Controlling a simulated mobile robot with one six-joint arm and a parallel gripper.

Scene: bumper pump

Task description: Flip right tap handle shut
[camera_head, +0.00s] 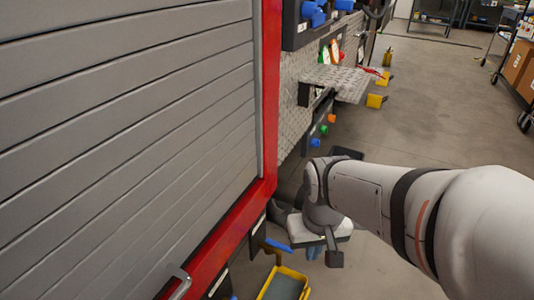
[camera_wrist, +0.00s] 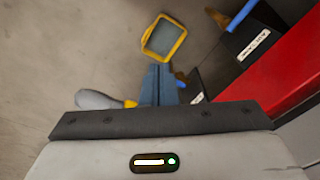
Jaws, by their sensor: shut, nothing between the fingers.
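A blue tap handle (camera_head: 277,245) shows low beside the truck's red corner in the head view. A blue handle also shows at the top of the wrist view (camera_wrist: 243,14), against a labelled black panel. A smaller blue piece (camera_wrist: 198,98) shows nearer to my gripper. I cannot tell which of these is the right tap handle. My gripper (camera_wrist: 159,84) is shut and empty, its fingers together and pointing down beside the black panels. In the head view my gripper (camera_head: 335,257) hangs to the right of the blue handle, apart from it. The tap bodies are mostly hidden.
A yellow-rimmed tray (camera_wrist: 180,46) lies below, ahead of my fingers. A grey rounded thing with a yellow end (camera_wrist: 95,100) is left of them. The truck's red frame (camera_head: 232,228) and grey shutter (camera_head: 120,130) are to the left. Open concrete floor (camera_head: 430,110) is at right.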

